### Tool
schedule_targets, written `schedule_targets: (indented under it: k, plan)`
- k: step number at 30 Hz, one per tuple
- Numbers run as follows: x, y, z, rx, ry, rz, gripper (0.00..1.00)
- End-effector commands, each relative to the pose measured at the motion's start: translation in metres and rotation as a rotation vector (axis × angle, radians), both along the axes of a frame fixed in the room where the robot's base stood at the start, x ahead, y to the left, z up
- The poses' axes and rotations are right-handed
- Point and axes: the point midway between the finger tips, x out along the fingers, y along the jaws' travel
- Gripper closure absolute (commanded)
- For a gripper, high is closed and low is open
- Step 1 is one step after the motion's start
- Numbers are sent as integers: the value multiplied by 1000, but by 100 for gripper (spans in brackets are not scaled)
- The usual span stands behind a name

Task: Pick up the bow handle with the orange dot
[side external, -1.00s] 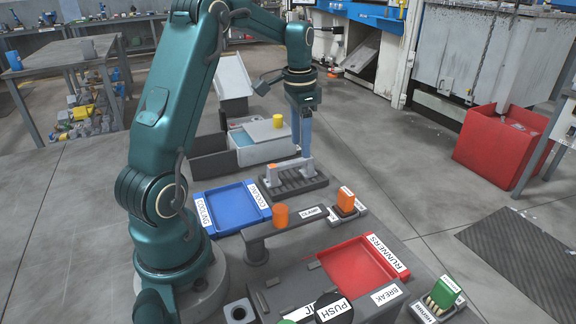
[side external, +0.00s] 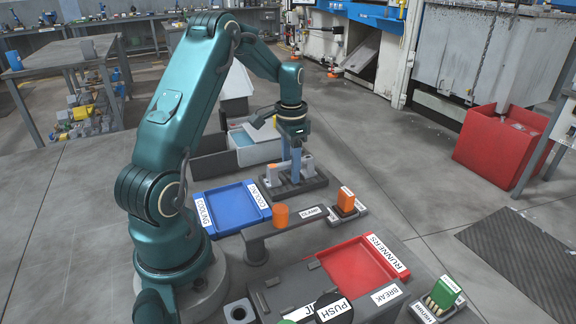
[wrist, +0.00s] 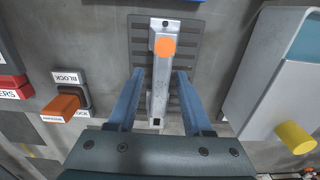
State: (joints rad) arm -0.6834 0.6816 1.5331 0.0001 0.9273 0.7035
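The bow handle (side external: 307,164) is a light grey bar with raised ends, standing on a dark slatted rack. In the wrist view the bow handle (wrist: 160,80) runs lengthwise, with an orange dot (wrist: 165,47) at its far end. My gripper (side external: 295,178) is lowered over the rack at the handle. In the wrist view my gripper (wrist: 155,78) is open, one blue finger on each side of the bar, with a gap on both sides. In the side view the fingers and arm hide part of the handle.
The dark rack (side external: 318,181) stands on the floor plate. A blue COOLING tray (side external: 232,209), an orange cylinder (side external: 281,216) and a CLAMP bar are in front. An orange block (side external: 346,199) sits right. A grey bin with a yellow knob (wrist: 296,138) is beside the rack.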

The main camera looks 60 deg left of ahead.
Motion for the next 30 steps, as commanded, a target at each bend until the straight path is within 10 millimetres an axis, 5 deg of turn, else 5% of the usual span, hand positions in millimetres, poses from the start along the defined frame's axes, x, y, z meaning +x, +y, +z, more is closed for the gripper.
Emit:
schedule_targets:
  k: [1, 3, 30]
  plan:
    - [0, 0, 0, 0, 0, 0, 73]
    - [0, 0, 0, 0, 0, 0, 100]
    - [0, 0, 1, 1, -2, 0, 100]
